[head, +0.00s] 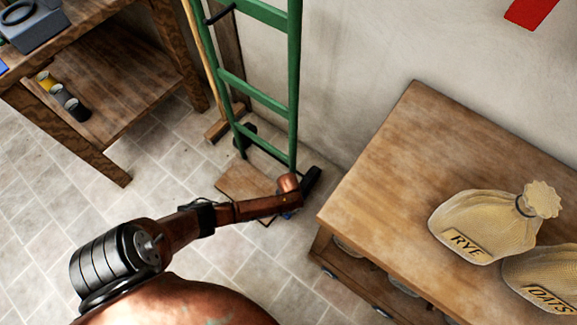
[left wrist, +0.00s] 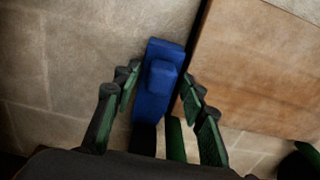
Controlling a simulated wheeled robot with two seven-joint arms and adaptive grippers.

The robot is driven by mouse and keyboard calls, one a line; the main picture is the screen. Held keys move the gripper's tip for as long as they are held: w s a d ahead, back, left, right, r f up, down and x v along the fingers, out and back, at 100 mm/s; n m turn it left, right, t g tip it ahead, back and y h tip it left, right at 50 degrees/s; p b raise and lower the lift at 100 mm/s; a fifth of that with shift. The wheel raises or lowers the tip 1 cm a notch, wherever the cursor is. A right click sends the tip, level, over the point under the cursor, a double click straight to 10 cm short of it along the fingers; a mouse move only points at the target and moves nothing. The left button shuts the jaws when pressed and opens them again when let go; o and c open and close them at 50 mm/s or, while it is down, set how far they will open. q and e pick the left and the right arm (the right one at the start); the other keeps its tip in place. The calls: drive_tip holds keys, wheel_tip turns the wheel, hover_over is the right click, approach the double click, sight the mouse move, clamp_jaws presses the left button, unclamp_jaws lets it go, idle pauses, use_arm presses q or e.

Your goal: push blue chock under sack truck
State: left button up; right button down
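The green sack truck (head: 291,90) stands upright against the wall in the head view, its foot near the floor board. The blue chock (left wrist: 157,92) lies on the floor in the left wrist view, beside the dark edge of a wooden board. My left gripper (left wrist: 161,75) is open, its green-padded fingers on either side of the chock with gaps showing. Green and black parts show at the chock's lower end; I cannot tell whether they touch it. In the head view my arm hides the gripper and most of the chock. My right gripper is not in view.
A wooden table (head: 395,165) with rye and oats sacks (head: 470,225) stands close on the right. A wooden shelf unit (head: 120,90) stands at left. A brown board (head: 243,180) lies at the truck's foot. The tiled floor (head: 60,215) at left is clear.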

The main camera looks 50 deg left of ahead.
use_arm(q)
drive_tip(key=shift+r, duration=0.1)
wheel_tip(320, 180, up, 12)
idle(0.7)
